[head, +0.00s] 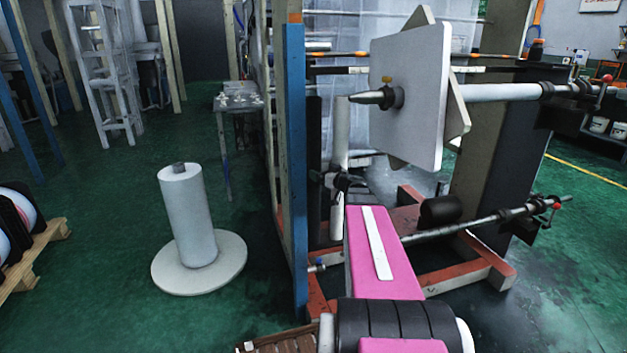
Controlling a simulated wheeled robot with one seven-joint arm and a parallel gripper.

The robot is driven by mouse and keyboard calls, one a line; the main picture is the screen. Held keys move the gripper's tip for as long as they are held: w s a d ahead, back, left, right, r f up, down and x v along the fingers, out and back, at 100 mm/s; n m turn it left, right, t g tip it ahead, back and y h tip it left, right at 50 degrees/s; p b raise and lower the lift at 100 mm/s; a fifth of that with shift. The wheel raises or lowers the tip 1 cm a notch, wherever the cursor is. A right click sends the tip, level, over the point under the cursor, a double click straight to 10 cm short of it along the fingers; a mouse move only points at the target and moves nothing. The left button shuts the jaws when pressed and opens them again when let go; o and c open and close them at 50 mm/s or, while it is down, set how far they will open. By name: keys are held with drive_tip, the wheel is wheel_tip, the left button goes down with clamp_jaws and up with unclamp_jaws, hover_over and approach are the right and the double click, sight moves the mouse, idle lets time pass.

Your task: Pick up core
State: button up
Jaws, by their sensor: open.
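The core seems to be the white upright cylinder (188,220) at the left in the head view. It stands on a round pale base (225,272) on the green floor, with a grey peg end showing at its top. My gripper (325,179) appears as a small dark claw shape past the far end of my pink arm, partly lost against the machine. It is open and nothing shows in it. It is to the right of the core and well apart from it, with a blue post between them in the picture.
The blue post (294,160) and the machine's orange-red base frame (487,275) are close to my arm. A spindle (500,92) with a large white plate (412,95) is above right. A wooden pallet (40,255) with rolls is at far left. Floor around the core is clear.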

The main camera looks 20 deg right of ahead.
sight(318, 167)
drive_tip(key=x, duration=0.6)
drive_tip(key=shift+w+r, duration=0.1)
drive_tip(key=shift+w, duration=0.2)
drive_tip(key=c, duration=1.7)
drive_tip(key=shift+o, duration=0.2)
drive_tip(key=shift+r, duration=0.15)
